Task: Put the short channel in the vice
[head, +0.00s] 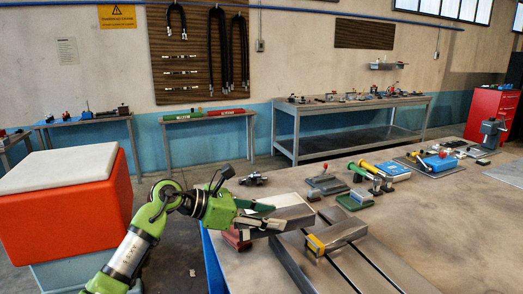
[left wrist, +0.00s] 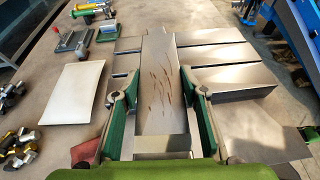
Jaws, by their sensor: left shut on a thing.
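A short grey steel channel (head: 291,217) is between the fingers of my left gripper (head: 262,214) over the near left part of the workbench. In the left wrist view the channel (left wrist: 163,85) runs away from me, with brownish marks on its top. The green fingers of the left gripper (left wrist: 161,122) are shut on its two sides. I cannot tell whether the channel touches the bench. A blue vice-like tool (head: 439,162) stands on a grey base at the back right of the bench, well away from the gripper. My right gripper is not in view.
Other steel pieces (left wrist: 228,82) lie close to the right of the held channel. A white sheet (left wrist: 70,93) lies to the left. Green-based tools (head: 325,184) stand behind.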

